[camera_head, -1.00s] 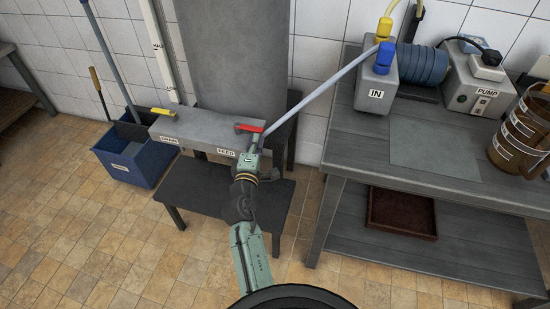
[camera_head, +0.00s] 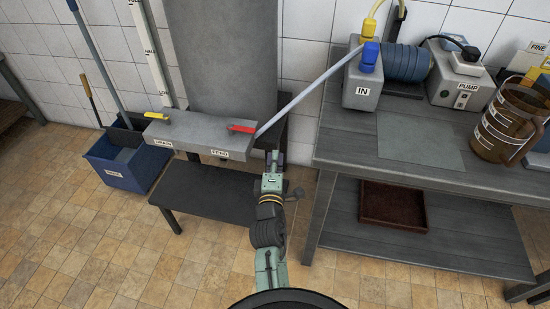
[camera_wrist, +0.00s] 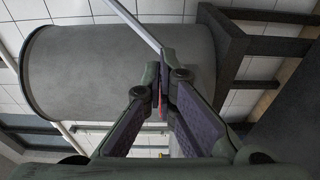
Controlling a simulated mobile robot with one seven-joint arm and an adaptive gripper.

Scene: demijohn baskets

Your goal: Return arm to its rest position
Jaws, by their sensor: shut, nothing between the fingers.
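My gripper (camera_head: 274,160) is at the end of my arm, in front of the low dark bench and below the grey valve block (camera_head: 198,136). In the wrist view its fingers (camera_wrist: 164,88) come together at the tips, shut with nothing between them. A red handle (camera_head: 242,129) sits on the block above the FEED label, to the upper left of my gripper and apart from it. A sliver of red shows behind the fingers in the wrist view. A yellow handle (camera_head: 158,117) is at the block's left end.
A pale pipe (camera_head: 305,94) slopes from near the block up to the IN box (camera_head: 362,85). The grey workbench (camera_head: 330,150) stands to the right, with the pump (camera_head: 458,78) and a brown jug (camera_head: 507,125). A blue bin (camera_head: 128,165) stands left. Tiled floor is open in front.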

